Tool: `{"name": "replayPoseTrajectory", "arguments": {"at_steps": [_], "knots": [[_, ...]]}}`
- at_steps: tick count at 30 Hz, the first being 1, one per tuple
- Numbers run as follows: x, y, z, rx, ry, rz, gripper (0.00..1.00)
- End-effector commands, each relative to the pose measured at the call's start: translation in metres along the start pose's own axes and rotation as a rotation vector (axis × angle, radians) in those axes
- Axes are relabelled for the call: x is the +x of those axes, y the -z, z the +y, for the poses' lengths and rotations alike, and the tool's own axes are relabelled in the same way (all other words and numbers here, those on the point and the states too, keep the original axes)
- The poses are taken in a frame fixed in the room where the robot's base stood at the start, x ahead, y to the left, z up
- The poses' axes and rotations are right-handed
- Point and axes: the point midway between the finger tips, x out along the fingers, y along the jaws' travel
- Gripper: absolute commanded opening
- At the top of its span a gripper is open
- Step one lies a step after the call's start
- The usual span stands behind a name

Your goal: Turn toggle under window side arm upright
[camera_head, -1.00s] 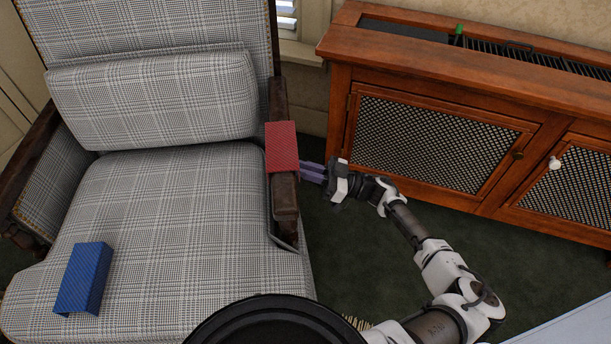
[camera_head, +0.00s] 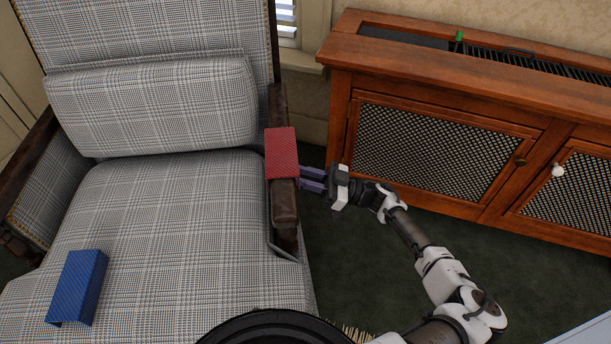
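The window-side arm (camera_head: 284,213) of the plaid armchair (camera_head: 185,210) is dark wood, on the chair's right side, with a red block (camera_head: 281,154) lying across it. No toggle can be made out clearly; the arm and block hide what lies beneath. A thin metal strip (camera_head: 284,252) shows below the arm's front end, but I cannot tell what it is. My gripper (camera_head: 309,180) is at the arm's right side, just right of the block's lower edge, its two purple-grey fingers pointing left. A narrow gap shows between them. Their tips are close to the arm, and whether they hold anything is unclear.
A blue block (camera_head: 77,287) lies on the chair seat. Dark green carpet (camera_head: 355,270) is open between chair and cabinet.

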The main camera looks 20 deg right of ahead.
Motion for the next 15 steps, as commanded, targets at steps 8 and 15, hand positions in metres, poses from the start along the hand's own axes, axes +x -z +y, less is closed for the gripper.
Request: {"name": "replayPoseTrajectory", "arguments": {"at_steps": [8, 15], "knots": [[-0.008, 0.000, 0.001, 0.001, -0.002, -0.001, 0.23], [-0.054, -0.001, 0.001, 0.000, -0.005, -0.003, 0.23]]}}
